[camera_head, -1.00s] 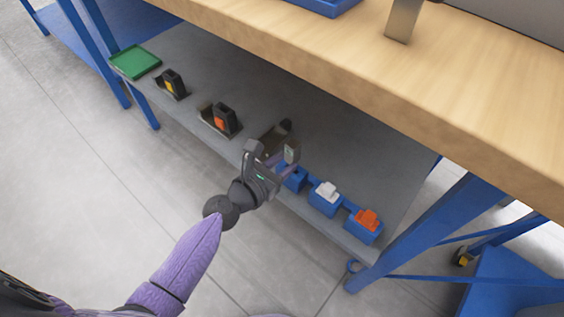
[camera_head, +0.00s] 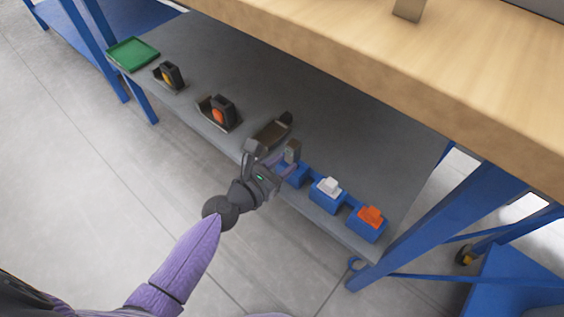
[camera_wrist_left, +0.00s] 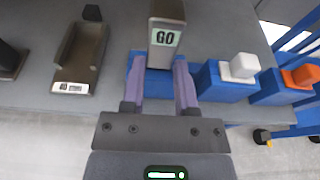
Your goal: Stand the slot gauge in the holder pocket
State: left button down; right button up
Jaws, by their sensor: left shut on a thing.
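The slot gauge is a grey upright block (camera_wrist_left: 167,12) with a pale GO label, centred in the left wrist view; it also shows in the head view (camera_head: 292,150). My left gripper (camera_wrist_left: 160,68) is shut on it, with a purple finger on either side. The gauge is over the leftmost blue holder (camera_wrist_left: 135,72) at the shelf's front edge, which shows in the head view (camera_head: 297,177). Gauge and fingers hide that holder's pocket, so I cannot tell whether the gauge's lower end is inside it. My right gripper is not in view.
Further right, one blue holder holds a white block (camera_head: 331,186) and another an orange block (camera_head: 371,216). An empty dark cradle (camera_wrist_left: 83,52) with a GO label lies left of the gauge. Two more cradles with dark pieces and a green tray (camera_head: 133,53) lie farther left. A wooden worktop (camera_head: 330,60) overhangs the shelf.

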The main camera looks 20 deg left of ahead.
pick_arm(q)
jog(key=shift+f, duration=0.15)
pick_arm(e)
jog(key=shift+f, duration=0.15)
pick_arm(q)
jog(key=c, duration=0.8)
grip_release()
jog(key=o, duration=0.5)
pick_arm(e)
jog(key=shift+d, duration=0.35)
pick_arm(q)
jog(key=shift+s, duration=0.1)
jog(key=p+v, duration=0.1)
jog(key=v, duration=0.8)
jog(key=shift+s+a+p, duration=0.15)
jog(key=shift+s+p, duration=0.2)
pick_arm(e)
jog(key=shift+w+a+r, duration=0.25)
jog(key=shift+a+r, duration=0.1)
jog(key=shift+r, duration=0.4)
